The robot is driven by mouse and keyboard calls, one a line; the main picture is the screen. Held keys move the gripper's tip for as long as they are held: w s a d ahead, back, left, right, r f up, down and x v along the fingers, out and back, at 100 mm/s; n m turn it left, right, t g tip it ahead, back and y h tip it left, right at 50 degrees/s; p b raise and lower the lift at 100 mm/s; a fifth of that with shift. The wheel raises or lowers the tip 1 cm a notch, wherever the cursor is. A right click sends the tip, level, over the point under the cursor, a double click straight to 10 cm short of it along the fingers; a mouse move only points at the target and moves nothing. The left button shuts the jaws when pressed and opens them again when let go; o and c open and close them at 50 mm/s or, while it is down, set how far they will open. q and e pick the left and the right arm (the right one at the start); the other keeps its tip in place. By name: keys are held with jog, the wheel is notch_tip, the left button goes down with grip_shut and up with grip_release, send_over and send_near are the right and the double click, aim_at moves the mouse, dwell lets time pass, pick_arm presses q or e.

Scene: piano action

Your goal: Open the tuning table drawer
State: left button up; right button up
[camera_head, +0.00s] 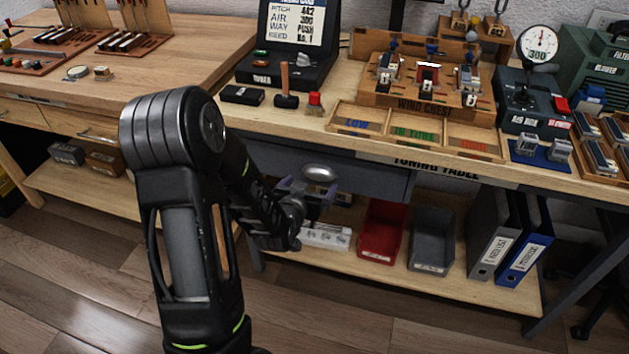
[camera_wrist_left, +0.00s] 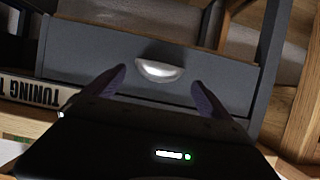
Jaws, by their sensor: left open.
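The tuning table drawer (camera_head: 370,186) is a dark grey front under the wooden tabletop, and it looks closed. Its handle is a silver cup pull (camera_head: 319,173). In the left wrist view the drawer (camera_wrist_left: 100,50) appears upside down, with its handle (camera_wrist_left: 160,70) near the middle. My left gripper (camera_head: 305,192) is just in front of the handle, and my arm hides the drawer's left part. In the left wrist view its two fingers (camera_wrist_left: 160,80) are spread to either side of the handle, apart from it. My right gripper is not in view.
The tabletop (camera_head: 290,120) above holds a wooden tray (camera_head: 415,130), a hammer (camera_head: 285,88) and a wind chest (camera_head: 420,100). On the shelf below stand a red bin (camera_head: 381,230), a grey bin (camera_head: 432,238), a white power strip (camera_head: 325,236) and binders (camera_head: 525,245).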

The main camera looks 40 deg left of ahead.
aim_at(317, 178)
pick_arm(q)
jog(key=x, duration=0.4)
jog(key=shift+w+a+f, duration=0.1)
jog(key=shift+w, duration=0.05)
jog(key=shift+c, duration=0.5)
jog(key=c, duration=1.7)
jog(key=shift+c, duration=0.2)
